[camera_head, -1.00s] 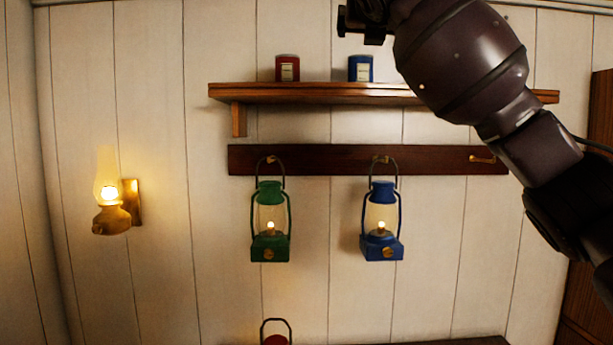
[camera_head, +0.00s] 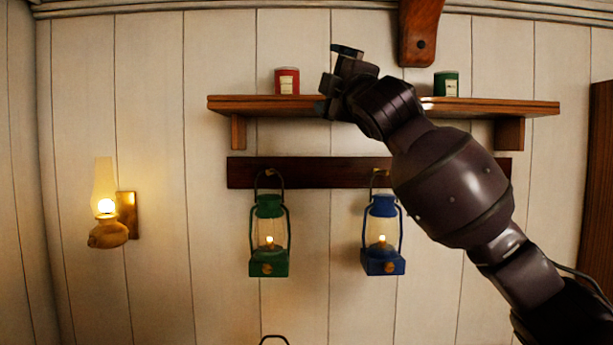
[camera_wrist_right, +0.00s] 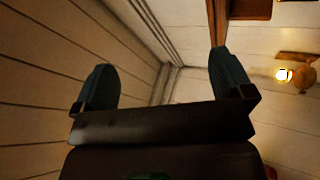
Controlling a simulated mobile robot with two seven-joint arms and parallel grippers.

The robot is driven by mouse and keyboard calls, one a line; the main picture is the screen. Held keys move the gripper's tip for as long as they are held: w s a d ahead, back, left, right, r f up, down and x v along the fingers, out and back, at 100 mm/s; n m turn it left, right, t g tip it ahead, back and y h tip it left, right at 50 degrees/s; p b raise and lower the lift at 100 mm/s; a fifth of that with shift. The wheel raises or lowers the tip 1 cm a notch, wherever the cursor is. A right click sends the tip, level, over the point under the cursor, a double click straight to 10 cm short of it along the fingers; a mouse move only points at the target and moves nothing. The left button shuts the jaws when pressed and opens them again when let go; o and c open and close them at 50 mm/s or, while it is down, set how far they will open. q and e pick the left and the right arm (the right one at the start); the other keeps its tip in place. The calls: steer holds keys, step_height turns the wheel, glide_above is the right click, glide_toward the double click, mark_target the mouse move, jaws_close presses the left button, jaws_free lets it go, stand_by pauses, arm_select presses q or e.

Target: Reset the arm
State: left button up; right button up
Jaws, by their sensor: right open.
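My right arm (camera_head: 450,190) comes in from the lower right in the head view and reaches up to the left. Its gripper (camera_head: 334,78) is in front of the wall shelf (camera_head: 260,104), near the middle of its length. In the right wrist view the two fingers of the gripper (camera_wrist_right: 165,82) stand wide apart with nothing between them. I cannot tell how far the gripper is from the shelf. My left gripper is not in view.
A red tin (camera_head: 287,81) and a green tin (camera_head: 446,83) stand on the shelf. Below, a green lantern (camera_head: 268,262) and a blue lantern (camera_head: 382,262) hang from a dark rail (camera_head: 320,172). A lit oil lamp (camera_head: 108,220) is on the wall at left. A wooden bracket (camera_head: 420,35) is above.

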steer(key=s+d+f+m+g+h, duration=0.1)
steer(key=d+f+m, duration=0.35)
steer(key=f, duration=1.05)
steer(key=s+d+f+m+h+b, duration=0.1)
steer(key=d+f+m, duration=0.3)
steer(key=f, duration=1.2)
steer(key=d+f+m+g+h, duration=0.1)
steer(key=d+f+m, duration=0.3)
steer(key=f, duration=1.1)
steer(key=s+d+f+m+g+h, duration=0.1)
steer(key=s+d+f+m+h, duration=0.15)
steer(key=s+f, duration=0.55)
steer(key=s+d+f+m+g+h, duration=0.1)
steer(key=s+d+f+m+g, duration=0.2)
steer(key=f, duration=1)
steer(key=s+d+f+m+g+h, duration=0.1)
steer(key=s+d+f, duration=0.1)
steer(key=s+f, duration=0.6)
steer(key=s+d+f+m+g+h+b, duration=0.1)
steer(key=s+d+f+g, duration=0.1)
steer(key=s+f, duration=0.7)
steer(key=s+d, duration=0.1)
steer(key=s, duration=0.4)
steer(key=shift+g+h, duration=0.3)
steer(key=shift+h, duration=0.05)
steer(key=shift+c, duration=0.2)
